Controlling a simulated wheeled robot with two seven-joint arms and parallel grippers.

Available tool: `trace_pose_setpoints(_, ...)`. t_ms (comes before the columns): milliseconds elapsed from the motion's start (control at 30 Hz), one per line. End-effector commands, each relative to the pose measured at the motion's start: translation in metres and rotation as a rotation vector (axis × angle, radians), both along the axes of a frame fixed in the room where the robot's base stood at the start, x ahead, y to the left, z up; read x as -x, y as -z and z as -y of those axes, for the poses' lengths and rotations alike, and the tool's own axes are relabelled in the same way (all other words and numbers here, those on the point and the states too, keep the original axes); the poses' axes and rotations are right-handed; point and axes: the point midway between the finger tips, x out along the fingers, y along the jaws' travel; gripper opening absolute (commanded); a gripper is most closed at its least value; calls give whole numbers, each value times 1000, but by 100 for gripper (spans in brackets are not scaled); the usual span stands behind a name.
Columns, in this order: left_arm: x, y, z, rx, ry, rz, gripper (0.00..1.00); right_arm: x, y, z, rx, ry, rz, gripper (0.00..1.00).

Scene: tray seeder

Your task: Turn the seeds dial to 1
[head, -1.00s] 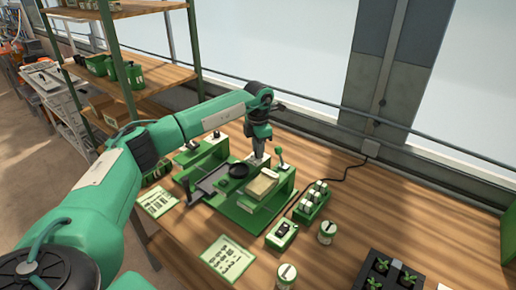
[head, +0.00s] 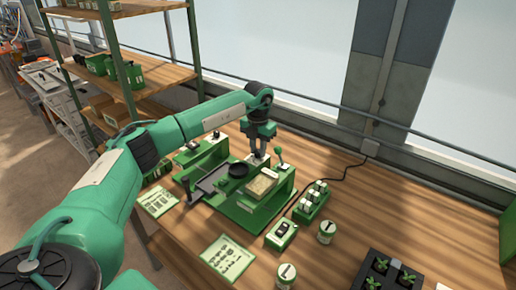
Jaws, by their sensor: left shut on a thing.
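The green tray seeder (head: 243,217) stands on the wooden bench with a black round hopper or bowl (head: 238,170) and a beige block (head: 262,184) on it. My left gripper (head: 258,154) points down at the back of the seeder, over a small white dial plate (head: 257,161). It is shut on the small dial knob there, which the fingers mostly hide. The dial's marks and setting are too small to read. My right gripper is not in view.
A switch box (head: 281,235), a rack of white-capped vials (head: 312,200), two jars (head: 326,231) and a seedling tray (head: 386,272) stand to the right. Printed cards (head: 227,257) lie in front.

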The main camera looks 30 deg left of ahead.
Motion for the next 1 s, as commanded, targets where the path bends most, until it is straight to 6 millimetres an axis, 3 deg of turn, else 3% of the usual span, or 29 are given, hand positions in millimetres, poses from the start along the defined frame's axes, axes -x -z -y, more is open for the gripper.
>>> trace_pose_setpoints(333, -1, -2, -1, 0, -6, 6, 1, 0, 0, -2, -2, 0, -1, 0)
trace_pose_setpoints(367, -1, -3, -1, 0, -6, 6, 26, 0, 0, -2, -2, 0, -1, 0)
trace_pose_setpoints(467, -1, -2, -1, 0, -5, 5, 46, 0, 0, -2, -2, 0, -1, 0)
trace_pose_setpoints(800, -1, -3, 0, 0, -3, 3, 46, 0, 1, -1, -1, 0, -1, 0)
trace_pose_setpoints(1000, -1, -30, 0, 1, -3, 7, 46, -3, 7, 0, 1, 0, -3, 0)
